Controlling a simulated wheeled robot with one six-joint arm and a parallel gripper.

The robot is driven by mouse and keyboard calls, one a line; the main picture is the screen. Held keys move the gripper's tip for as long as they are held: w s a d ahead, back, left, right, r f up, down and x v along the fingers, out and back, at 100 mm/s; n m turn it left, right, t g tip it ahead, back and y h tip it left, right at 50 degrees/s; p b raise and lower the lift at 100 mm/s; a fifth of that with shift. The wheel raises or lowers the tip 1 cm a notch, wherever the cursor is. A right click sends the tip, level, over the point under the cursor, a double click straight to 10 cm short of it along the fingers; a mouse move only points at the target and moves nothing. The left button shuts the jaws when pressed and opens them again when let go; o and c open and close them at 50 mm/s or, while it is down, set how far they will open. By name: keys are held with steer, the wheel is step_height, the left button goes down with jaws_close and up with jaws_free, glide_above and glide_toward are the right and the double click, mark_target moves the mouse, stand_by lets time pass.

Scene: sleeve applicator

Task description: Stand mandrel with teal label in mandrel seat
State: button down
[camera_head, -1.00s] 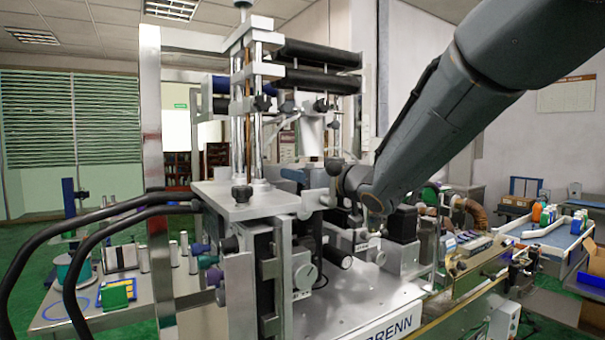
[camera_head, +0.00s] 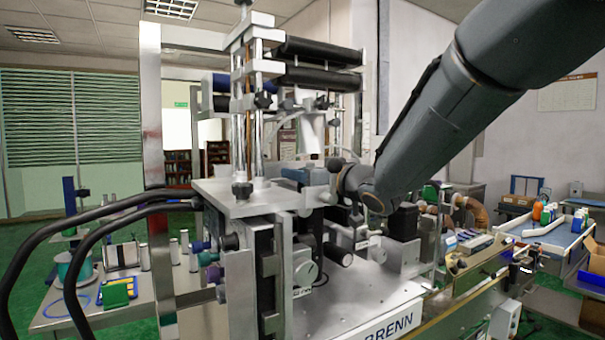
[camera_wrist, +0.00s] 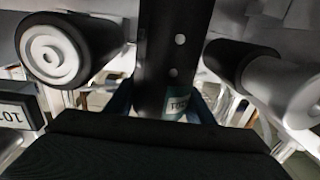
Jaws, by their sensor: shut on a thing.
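The mandrel (camera_wrist: 158,60) shows in the wrist view as a dark cylinder with two pale round spots. Its teal label (camera_wrist: 177,104), with partly hidden lettering, is near my gripper. My gripper (camera_wrist: 163,106) has blue fingers on either side of the mandrel and is shut on it. The black gripper body covers the bottom of the wrist view. In the head view my arm reaches into the middle of the sleeve applicator (camera_head: 345,305), and the mandrel cannot be made out there. I cannot pick out the mandrel seat in either view.
Two dark rollers with pale ends flank the mandrel closely, left (camera_wrist: 55,50) and right (camera_wrist: 283,90). A label plate (camera_wrist: 18,108) is at the left. Black hoses (camera_head: 75,255) arch before the machine. A side table (camera_head: 115,315) at the left holds several cylinders.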

steer(key=c, duration=0.8)
jaws_free()
steer(key=shift+o, duration=0.2)
steer(key=shift+f, duration=0.1)
steer(key=p+v, duration=0.2)
steer(key=v, duration=1.5)
steer(key=shift+s, duration=0.55)
